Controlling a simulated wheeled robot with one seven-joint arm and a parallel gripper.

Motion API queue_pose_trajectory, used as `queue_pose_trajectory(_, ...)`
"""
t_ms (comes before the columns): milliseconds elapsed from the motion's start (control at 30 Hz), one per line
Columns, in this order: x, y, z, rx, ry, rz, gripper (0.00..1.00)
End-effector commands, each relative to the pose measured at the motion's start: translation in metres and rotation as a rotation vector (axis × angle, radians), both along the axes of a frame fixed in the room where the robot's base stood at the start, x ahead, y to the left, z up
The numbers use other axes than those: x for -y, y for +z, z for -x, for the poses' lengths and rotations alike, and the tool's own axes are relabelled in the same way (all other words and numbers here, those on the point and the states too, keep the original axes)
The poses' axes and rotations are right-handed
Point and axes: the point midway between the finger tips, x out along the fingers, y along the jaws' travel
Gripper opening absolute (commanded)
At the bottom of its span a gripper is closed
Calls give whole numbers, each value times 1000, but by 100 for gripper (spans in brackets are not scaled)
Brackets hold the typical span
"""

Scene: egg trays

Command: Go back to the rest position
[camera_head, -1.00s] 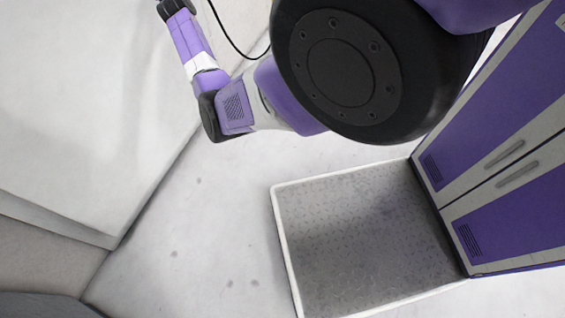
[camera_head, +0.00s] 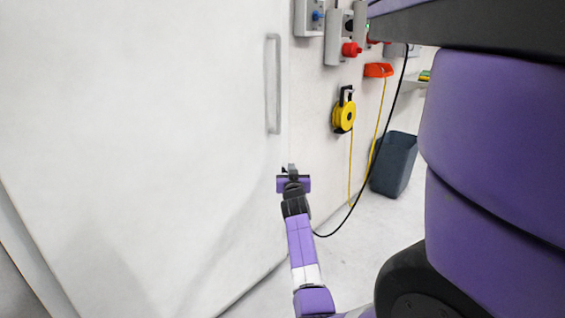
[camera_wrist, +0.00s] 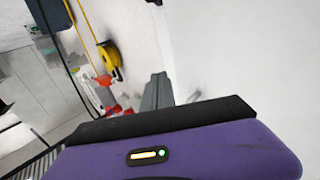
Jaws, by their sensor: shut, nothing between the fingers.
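My gripper (camera_head: 291,170) is at the end of my purple and black arm, near the middle of the head view, in front of the large white door or panel. It appears small, with its fingers together and nothing held. In the wrist view, the purple gripper body with a black edge fills the bottom, and the grey fingers (camera_wrist: 157,92) stick up beyond it, together and empty. No egg tray or egg is in view.
A white door (camera_head: 150,130) with a grey handle (camera_head: 273,85) fills the left. On the wall are control boxes with a red knob (camera_head: 351,49) and a yellow cable reel (camera_head: 343,115). A dark bin (camera_head: 394,165) stands on the floor, right of my arm. A black cable hangs nearby.

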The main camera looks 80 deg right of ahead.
Motion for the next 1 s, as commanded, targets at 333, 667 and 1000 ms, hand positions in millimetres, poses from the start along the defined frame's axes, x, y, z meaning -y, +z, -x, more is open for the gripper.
queue_pose_trajectory(333,-15,0,22,-2,-1,0,0)
queue_pose_trajectory(667,-16,17,20,-9,9,50,0)
queue_pose_trajectory(1000,-111,38,-29,-31,169,206,0)
